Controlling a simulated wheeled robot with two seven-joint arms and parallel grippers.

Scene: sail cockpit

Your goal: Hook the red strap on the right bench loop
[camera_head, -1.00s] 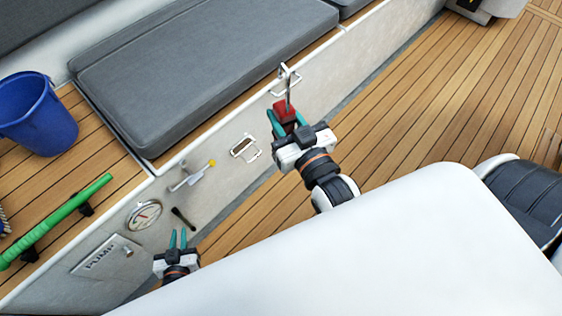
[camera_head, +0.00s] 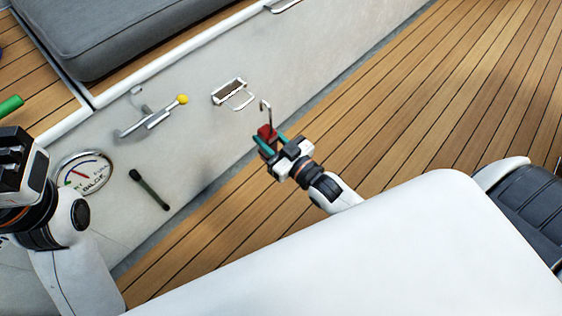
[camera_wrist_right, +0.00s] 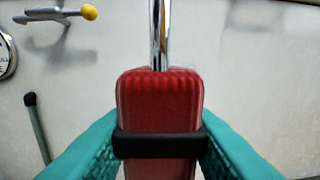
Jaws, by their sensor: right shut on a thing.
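My right gripper (camera_head: 267,143) is shut on the red strap (camera_head: 266,132). In the right wrist view the strap (camera_wrist_right: 160,100) is a ribbed red block with a black band, between teal fingers. A shiny metal hook (camera_head: 264,108) rises from it; its upper end is outside the wrist view. A metal bench loop (camera_head: 240,100) hangs from a plate on the bench side, left of the hook. The hook looks apart from it. Another loop (camera_head: 281,5) is cut by the top edge.
A lever with a yellow knob (camera_head: 182,99), a round bilge gauge (camera_head: 84,173) and a dark green-black handle (camera_head: 149,190) are on the bench side. A grey cushion (camera_head: 130,35) lies above. The teak floor (camera_head: 420,90) is open to the right.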

